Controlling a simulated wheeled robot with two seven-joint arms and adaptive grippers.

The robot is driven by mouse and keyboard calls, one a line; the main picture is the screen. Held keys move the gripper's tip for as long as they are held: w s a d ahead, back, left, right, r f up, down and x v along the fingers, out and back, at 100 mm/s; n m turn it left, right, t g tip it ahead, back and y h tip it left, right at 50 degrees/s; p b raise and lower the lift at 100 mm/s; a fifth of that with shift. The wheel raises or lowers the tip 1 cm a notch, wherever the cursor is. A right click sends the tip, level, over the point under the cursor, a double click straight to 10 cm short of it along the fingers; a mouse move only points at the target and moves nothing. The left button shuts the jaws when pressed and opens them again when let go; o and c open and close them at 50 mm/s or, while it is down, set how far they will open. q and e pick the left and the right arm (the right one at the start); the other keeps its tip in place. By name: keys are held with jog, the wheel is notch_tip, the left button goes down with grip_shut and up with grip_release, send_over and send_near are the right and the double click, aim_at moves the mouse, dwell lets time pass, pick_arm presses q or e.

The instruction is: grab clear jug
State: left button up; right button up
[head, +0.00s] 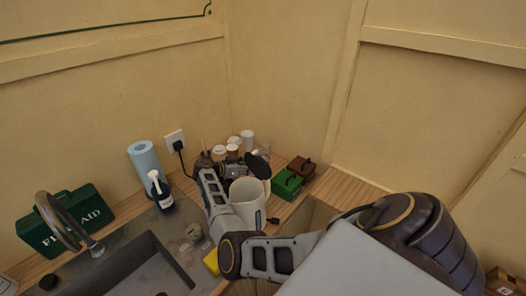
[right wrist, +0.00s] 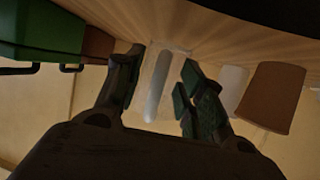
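The clear jug (right wrist: 161,84) is see-through and pale. It shows in the right wrist view between the two fingers of my right gripper (right wrist: 160,88), which are spread apart. I cannot tell whether either finger touches it. In the head view a faint clear shape that looks like the jug (head: 264,147) stands at the back corner of the counter, partly hidden. My left gripper is not in view.
Several cups crowd the jug, including a brown one (right wrist: 270,97). Green and brown boxes (head: 287,183) stand to its right. A sink (head: 150,268), soap bottle (head: 161,192), blue roll (head: 145,163) and green first-aid box (head: 66,220) are at the left. Walls close the corner behind.

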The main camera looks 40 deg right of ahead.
jog(key=shift+d, duration=0.1)
dwell(0.4)
grip_shut()
